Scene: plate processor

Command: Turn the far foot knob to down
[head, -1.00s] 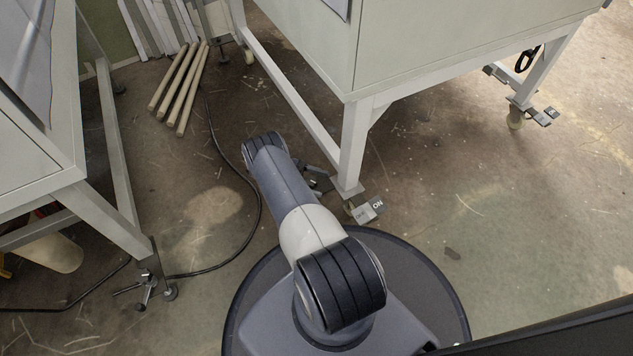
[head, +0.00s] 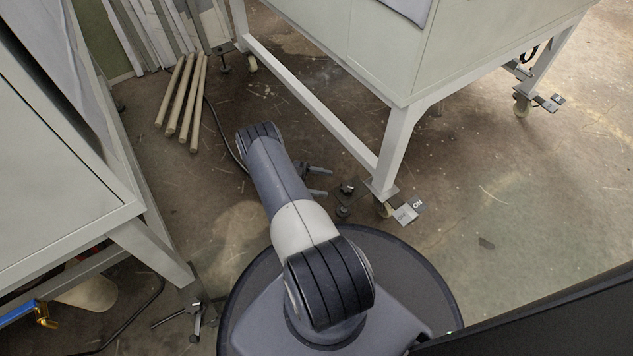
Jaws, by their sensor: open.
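Two foot assemblies show under the right-hand cabinet (head: 475,55). The nearer one, with a dark knob (head: 347,188) and a round pad, is beside the near leg. The farther one (head: 223,63) stands by the back leg at the top, small in view; how its knob is turned cannot be made out. My gripper (head: 319,181) is partly hidden behind my arm. Its two dark fingers stick out to the right, apart and empty, just left of the nearer foot and well short of the farther one.
A caster with a grey ON pedal (head: 411,210) is at the near leg. A white lower rail (head: 310,108) joins the legs.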

